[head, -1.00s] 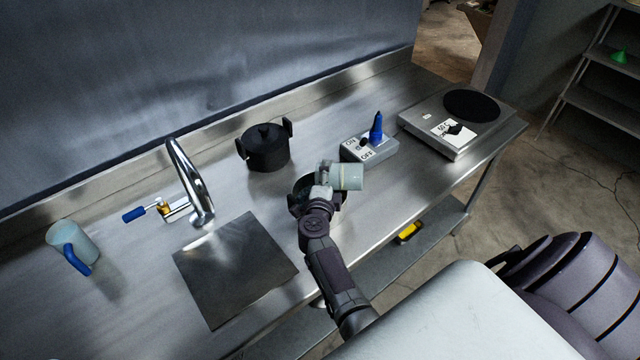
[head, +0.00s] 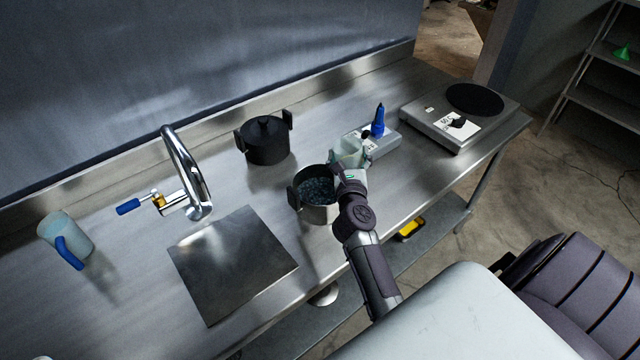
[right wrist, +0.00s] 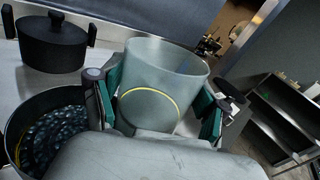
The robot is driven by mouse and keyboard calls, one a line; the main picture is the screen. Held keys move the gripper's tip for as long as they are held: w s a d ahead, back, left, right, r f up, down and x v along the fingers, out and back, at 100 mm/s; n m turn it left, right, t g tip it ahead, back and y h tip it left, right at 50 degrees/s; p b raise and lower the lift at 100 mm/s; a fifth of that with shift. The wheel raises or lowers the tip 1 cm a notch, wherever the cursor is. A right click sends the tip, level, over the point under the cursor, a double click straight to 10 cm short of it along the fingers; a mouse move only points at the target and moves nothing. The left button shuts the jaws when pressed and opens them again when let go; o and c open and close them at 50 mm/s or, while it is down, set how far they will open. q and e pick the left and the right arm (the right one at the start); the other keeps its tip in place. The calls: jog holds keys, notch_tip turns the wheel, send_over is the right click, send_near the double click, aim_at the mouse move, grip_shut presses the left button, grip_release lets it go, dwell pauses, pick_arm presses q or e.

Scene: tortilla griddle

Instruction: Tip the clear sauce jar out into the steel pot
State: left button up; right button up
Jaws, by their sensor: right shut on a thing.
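The clear sauce jar (head: 348,148) is a pale see-through cup with a thin yellow ring, seen close in the right wrist view (right wrist: 160,72). My right gripper (head: 350,168) is shut on it, with green finger pads (right wrist: 158,105) on both sides. The jar is held roughly upright, just right of and behind the steel pot. I see no clear contents in it. The open steel pot (head: 318,212) stands on the counter with dark bluish lumps inside; it also shows at the lower left of the right wrist view (right wrist: 50,96). My left gripper is out of view.
A black lidded pot (head: 266,150) stands behind the steel pot. A switch box (head: 385,145) with a blue bottle-like piece (head: 379,121) is close behind the jar. A hot plate (head: 440,125) is at right. A faucet (head: 185,170) and a blue-handled mug (head: 62,232) are left.

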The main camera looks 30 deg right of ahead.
aim_at(354, 155)
jog(key=shift+s+d+f+m, duration=0.15)
jog(key=shift+s+d+m, duration=0.2)
jog(key=shift+m, duration=0.15)
jog(key=shift+r+p, duration=0.2)
jog(key=shift+p, duration=0.1)
jog(key=shift+r+p, duration=0.4)
jog(key=shift+r, duration=0.1)
notch_tip(354, 155, up, 2)
jog(key=shift+r+m+p, duration=0.1)
jog(key=shift+m+p, duration=0.3)
jog(key=shift+p, duration=0.55)
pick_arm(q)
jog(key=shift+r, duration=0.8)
